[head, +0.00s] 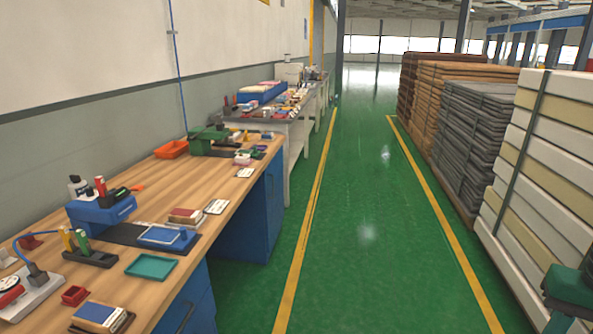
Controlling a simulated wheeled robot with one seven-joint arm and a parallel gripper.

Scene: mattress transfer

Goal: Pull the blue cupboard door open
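Blue cupboards stand under the wooden workbench (150,205) on the left. The nearer blue cupboard door (199,302) is at the bottom of the head view, with a dark bar handle (186,317) on it. Its lower part is cut off by the frame edge, and it looks shut. A second blue cupboard (268,200) stands farther along, under the bench's far end. My gripper is not in view.
Tools, trays and boxes cover the bench top. A clear green floor aisle (365,230) runs ahead between yellow lines. Tall stacks of mattresses (545,165) line the right side. A dark green object (570,288) shows at the lower right edge.

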